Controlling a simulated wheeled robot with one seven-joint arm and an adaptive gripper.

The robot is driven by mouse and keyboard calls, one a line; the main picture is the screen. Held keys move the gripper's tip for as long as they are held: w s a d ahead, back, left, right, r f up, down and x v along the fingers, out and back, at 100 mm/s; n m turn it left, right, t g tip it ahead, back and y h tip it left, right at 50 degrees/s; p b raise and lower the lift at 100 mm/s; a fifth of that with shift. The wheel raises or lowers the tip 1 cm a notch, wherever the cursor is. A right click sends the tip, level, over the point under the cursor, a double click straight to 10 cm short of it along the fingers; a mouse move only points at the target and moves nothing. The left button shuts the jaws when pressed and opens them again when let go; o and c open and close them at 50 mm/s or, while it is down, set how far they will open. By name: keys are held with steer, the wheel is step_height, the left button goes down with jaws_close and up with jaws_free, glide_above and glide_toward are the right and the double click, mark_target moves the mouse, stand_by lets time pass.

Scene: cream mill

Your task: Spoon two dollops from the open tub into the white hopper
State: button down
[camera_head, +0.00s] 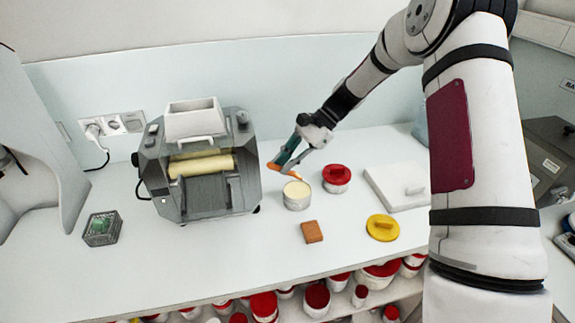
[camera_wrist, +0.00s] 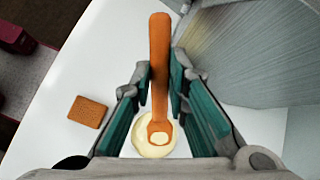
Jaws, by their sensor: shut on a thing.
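My gripper (camera_head: 288,160) is shut on an orange-brown spoon (camera_wrist: 160,55), which also shows in the head view (camera_head: 275,168). The spoon's bowl end is low over the open tub (camera_head: 297,204) of pale cream; I cannot tell whether it touches the contents. In the wrist view a pale patch of cream shows in the spoon's bowl, with the open tub (camera_wrist: 140,148) behind it. The white hopper (camera_head: 193,124) sits on top of the grey mill (camera_head: 205,190), left of my gripper.
A red-lidded tub (camera_head: 336,179) stands close right of the open tub. A yellow lid (camera_head: 382,230), a brown block (camera_head: 312,232) and a white plate-like slab (camera_head: 390,178) lie on the counter. A dark box with green (camera_head: 101,229) is at left. The front counter is mostly clear.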

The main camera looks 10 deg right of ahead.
mark_target(293, 173)
steer(key=shift+w, duration=0.25)
step_height(293, 173, down, 7)
steer(key=shift+b, duration=0.45)
stand_by(0.4)
steer(key=shift+r, duration=0.1)
stand_by(0.3)
steer(key=shift+r, duration=2.75)
